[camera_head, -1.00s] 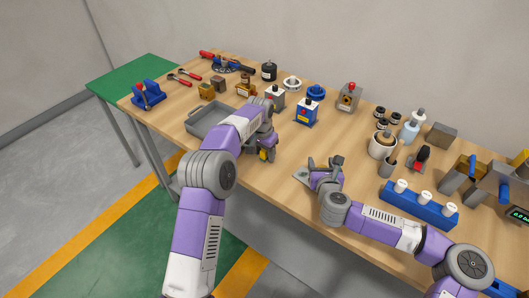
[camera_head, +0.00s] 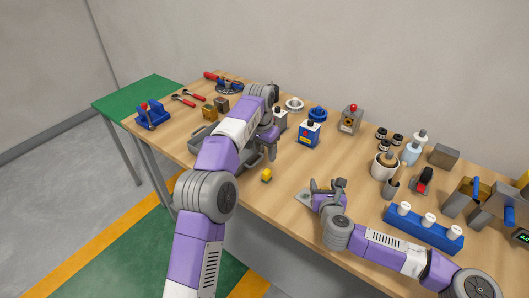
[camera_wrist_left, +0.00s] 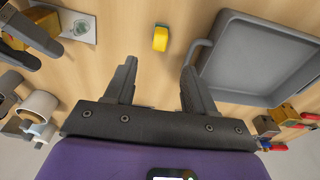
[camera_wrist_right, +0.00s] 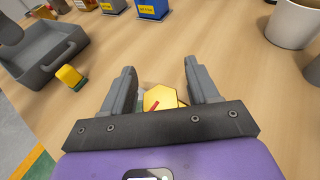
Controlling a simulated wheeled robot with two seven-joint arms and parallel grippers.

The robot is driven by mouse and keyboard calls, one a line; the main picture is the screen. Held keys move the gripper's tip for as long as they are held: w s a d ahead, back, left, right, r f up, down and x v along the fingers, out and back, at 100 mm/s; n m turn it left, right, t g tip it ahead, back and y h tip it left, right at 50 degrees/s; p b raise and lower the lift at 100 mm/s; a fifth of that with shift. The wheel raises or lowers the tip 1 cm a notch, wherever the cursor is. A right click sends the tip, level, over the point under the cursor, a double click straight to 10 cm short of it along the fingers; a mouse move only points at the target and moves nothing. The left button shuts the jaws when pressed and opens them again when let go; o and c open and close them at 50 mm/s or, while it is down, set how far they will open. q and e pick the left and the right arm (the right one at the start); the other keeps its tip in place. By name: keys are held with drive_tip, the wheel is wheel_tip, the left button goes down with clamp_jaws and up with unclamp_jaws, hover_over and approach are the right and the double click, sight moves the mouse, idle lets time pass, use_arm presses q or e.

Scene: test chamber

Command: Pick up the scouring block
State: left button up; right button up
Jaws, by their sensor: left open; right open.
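The scouring block (camera_head: 266,175) is a small yellow block, darker on one side, resting on the wooden table near its front edge. In the left wrist view the block (camera_wrist_left: 160,38) lies beyond the open fingertips, roughly in line with the gap. My left gripper (camera_head: 268,152) is open and empty, behind the block and apart from it. The block also shows at the left of the right wrist view (camera_wrist_right: 70,77). My right gripper (camera_wrist_right: 160,78) is open, to the right of the block. A gold hexagonal piece (camera_wrist_right: 160,98) shows between its fingers; I cannot tell whether they touch it.
A grey tray (camera_wrist_left: 262,60) stands close beside the block and left gripper. A pale plate (camera_wrist_left: 77,27) lies by the right gripper. Blue and grey boxes (camera_head: 309,134) stand behind. A blue rack with white knobs (camera_head: 424,229) is to the right.

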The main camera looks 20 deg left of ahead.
sight(267, 171)
use_arm(q)
drive_tip(key=shift+o, duration=0.4)
drive_tip(key=shift+s, duration=0.1)
drive_tip(key=f, duration=0.4)
drive_tip(key=w+f, duration=0.1)
drive_tip(key=f, duration=0.7)
drive_tip(key=shift+w+d+f, duration=0.15)
drive_tip(key=shift+w+d, duration=0.1)
drive_tip(key=shift+w, duration=0.05)
drive_tip(key=shift+c, duration=0.2)
